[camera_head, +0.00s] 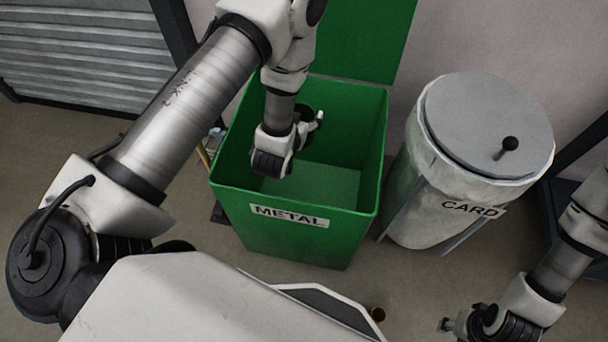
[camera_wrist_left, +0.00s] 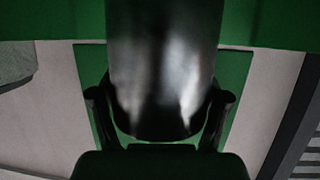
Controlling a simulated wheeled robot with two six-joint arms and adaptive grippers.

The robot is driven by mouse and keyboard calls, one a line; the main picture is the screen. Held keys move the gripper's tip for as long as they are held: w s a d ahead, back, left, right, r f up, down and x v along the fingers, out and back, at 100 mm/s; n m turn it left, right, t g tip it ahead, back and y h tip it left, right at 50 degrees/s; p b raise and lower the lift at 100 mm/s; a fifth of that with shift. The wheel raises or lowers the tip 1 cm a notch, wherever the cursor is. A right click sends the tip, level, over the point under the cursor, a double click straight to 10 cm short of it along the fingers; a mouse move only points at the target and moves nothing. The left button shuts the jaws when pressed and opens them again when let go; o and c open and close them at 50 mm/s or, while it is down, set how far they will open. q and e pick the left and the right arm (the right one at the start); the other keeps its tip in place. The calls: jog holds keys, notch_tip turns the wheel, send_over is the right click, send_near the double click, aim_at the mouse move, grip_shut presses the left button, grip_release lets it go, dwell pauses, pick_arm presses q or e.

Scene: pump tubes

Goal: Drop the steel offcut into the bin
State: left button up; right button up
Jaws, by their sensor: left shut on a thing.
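The green bin (camera_head: 298,245) labelled METAL stands in the middle of the head view, with its lid (camera_head: 365,35) raised behind it. My left arm reaches over the bin, and my left gripper (camera_head: 309,118) is at its mouth, partly hidden by my wrist. In the left wrist view, the gripper is shut on the steel offcut (camera_wrist_left: 165,65), a dark, shiny, rounded piece between its fingers. The offcut cannot be made out clearly in the head view. My right gripper (camera_head: 458,325) is low at the right; its finger opening is unclear.
A grey round bin (camera_head: 415,205) labelled CARD, with a closed knobbed lid (camera_head: 485,120), stands right of the green bin. A grey shutter (camera_head: 80,60) is at the back left.

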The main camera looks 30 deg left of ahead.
pick_arm(q)
jog(key=shift+f, duration=0.1)
jog(key=o, duration=1.3)
jog(key=v, duration=0.7)
jog(key=shift+s, duration=0.2)
